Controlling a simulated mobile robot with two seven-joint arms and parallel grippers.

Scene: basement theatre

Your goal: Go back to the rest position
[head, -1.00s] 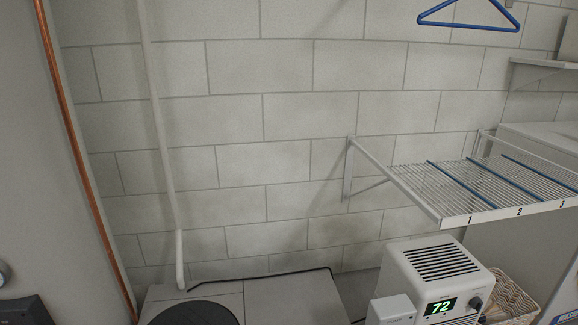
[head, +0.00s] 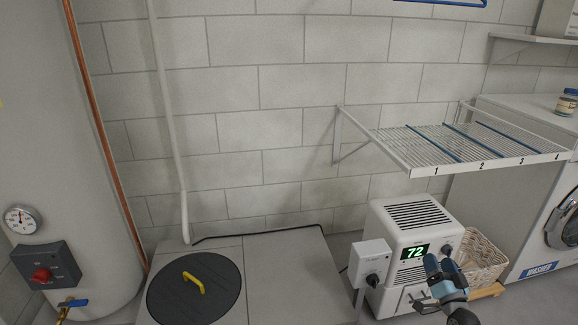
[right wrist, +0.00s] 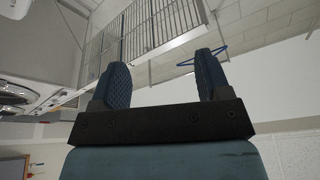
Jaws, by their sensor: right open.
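My right gripper (head: 437,268) shows at the lower right of the head view, in front of the white dehumidifier (head: 378,218) with its green "72" display. In the right wrist view its two dark blue fingers (right wrist: 162,82) stand apart with nothing between them. Beyond them are the wire rack (right wrist: 150,28) and a blue hanger (right wrist: 208,56). My left gripper is not in view.
The wire shelf (head: 425,172) with numbered slots juts from the block wall. A wicker basket (head: 484,262) and a washer (head: 540,262) stand at the right. A black round lid (head: 195,295) with a yellow handle lies at the lower left, near a grey tank (head: 50,150).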

